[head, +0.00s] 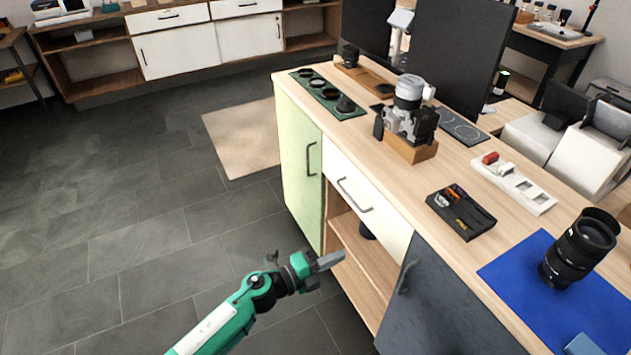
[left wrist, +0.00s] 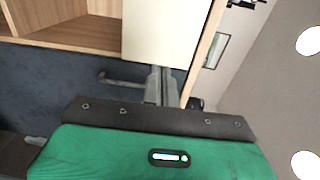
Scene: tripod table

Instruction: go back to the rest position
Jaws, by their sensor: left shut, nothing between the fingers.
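My left gripper (head: 328,262) is shut and empty. In the head view it is in the air in front of the cabinet, near the open shelf under the white drawer (head: 362,194). In the left wrist view the gripper (left wrist: 158,82) points at the cabinet front, with a dark door and its handle (left wrist: 120,79) behind it. My left arm (head: 225,318) is green and reaches in from the bottom of the head view. My right gripper is not in view.
The wooden worktop (head: 452,168) holds a camera (head: 410,112) on a wooden block, a black tool tray (head: 461,212), a white tray (head: 513,183) and a large black lens (head: 578,248) on a blue mat (head: 538,287). The grey tiled floor to the left is clear.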

